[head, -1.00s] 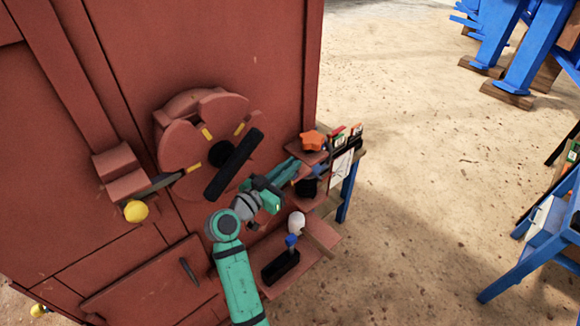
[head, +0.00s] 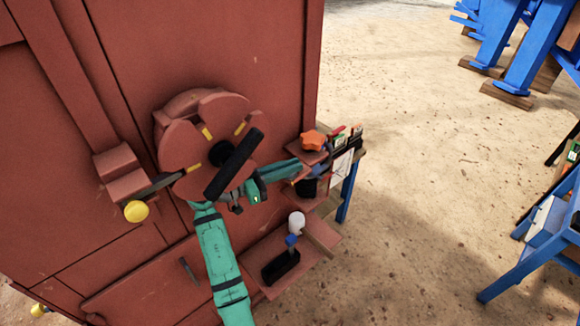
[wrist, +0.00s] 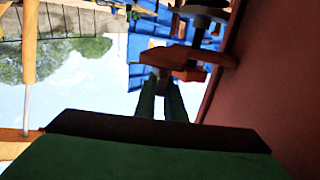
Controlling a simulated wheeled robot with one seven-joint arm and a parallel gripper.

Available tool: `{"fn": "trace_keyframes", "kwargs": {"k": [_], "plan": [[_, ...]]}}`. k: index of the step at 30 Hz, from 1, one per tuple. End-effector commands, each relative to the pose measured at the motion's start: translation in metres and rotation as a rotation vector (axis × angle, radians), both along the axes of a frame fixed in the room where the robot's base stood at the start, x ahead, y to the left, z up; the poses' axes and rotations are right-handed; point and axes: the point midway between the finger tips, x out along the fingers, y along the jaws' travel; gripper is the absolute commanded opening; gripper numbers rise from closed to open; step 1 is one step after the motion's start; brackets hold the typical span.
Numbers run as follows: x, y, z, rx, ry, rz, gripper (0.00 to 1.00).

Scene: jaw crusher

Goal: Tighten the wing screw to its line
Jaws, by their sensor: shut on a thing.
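My gripper (head: 300,170) reaches right to the small fittings on the machine's right edge. In the wrist view its two green fingers (wrist: 162,88) are shut at an orange-red winged part, which I take for the wing screw (wrist: 190,62). A dark shaft and disc (wrist: 205,12) stand beside it. The exact contact at the fingertips is small and dark. In the head view the gripper and nearby fittings partly hide this spot. I cannot make out the line.
A round red dial with a black bar handle (head: 233,163) is close left of my gripper. An orange star knob (head: 313,140) sits just above it. A ledge with a black block (head: 281,267) and a white knob (head: 296,219) is below.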

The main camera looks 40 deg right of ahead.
Motion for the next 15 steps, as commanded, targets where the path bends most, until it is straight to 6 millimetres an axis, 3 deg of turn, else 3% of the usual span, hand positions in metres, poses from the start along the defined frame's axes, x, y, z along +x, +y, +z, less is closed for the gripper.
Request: {"fn": "trace_keyframes", "kwargs": {"k": [6,9,15], "plan": [[-0.0009,-0.001,-0.0019,0.003,0.001,-0.002,0.0],[-0.0009,-0.0011,-0.0019,0.003,0.001,-0.002,0.28],[-0.0004,-0.0006,-0.0011,0.002,0.001,0.0,0.28]]}}
